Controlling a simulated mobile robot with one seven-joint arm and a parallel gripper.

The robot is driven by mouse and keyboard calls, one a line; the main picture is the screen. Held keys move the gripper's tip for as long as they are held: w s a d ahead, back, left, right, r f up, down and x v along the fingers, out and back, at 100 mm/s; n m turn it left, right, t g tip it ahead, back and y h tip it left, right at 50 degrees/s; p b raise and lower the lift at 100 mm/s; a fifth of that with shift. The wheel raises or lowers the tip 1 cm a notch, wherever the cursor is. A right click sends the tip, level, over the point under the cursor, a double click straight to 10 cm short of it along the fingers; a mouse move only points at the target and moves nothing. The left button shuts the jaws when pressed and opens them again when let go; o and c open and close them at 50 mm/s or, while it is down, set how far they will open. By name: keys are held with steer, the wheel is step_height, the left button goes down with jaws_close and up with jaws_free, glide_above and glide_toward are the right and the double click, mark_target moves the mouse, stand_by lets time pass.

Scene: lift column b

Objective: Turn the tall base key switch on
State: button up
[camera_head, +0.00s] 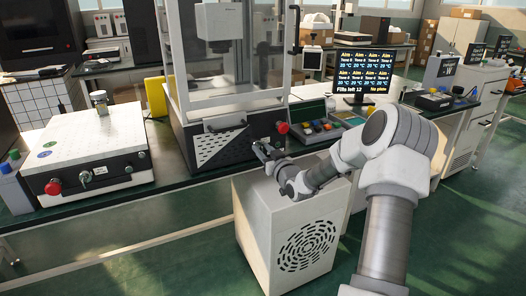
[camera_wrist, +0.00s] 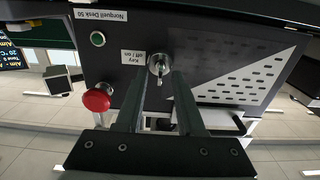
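The key switch (camera_wrist: 159,65) is a round silver lock with a key in it, on the dark front panel of the tall machine's base (camera_head: 215,146). A label (camera_wrist: 133,57) beside it reads "Key" with "off" and "on". My gripper (camera_wrist: 160,77) is open, its two dark fingers on either side of the key in the wrist view. I cannot tell whether they touch it. In the head view my gripper (camera_head: 264,152) is in front of the base's right end, and I cannot make out the key switch there.
A red button (camera_wrist: 97,97) and a green button (camera_wrist: 98,39) sit beside the switch. A low white machine (camera_head: 90,145) with its own red button (camera_head: 54,187) stands at left. A white vented cabinet (camera_head: 292,225) is below my arm. A display (camera_head: 362,76) stands behind.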

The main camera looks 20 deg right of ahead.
jaws_close()
steer(key=shift+m, duration=0.3)
stand_by(0.3)
steer(key=m+p, duration=0.1)
steer(key=m, duration=0.4)
steer(key=shift+d+p, duration=0.2)
steer(key=shift+p, duration=0.1)
steer(key=m+p, duration=0.1)
steer(key=m, duration=0.5)
steer(key=shift+d+f+p, duration=0.15)
steer(key=shift+p, duration=0.15)
steer(key=shift+m, duration=0.3)
jaws_free()
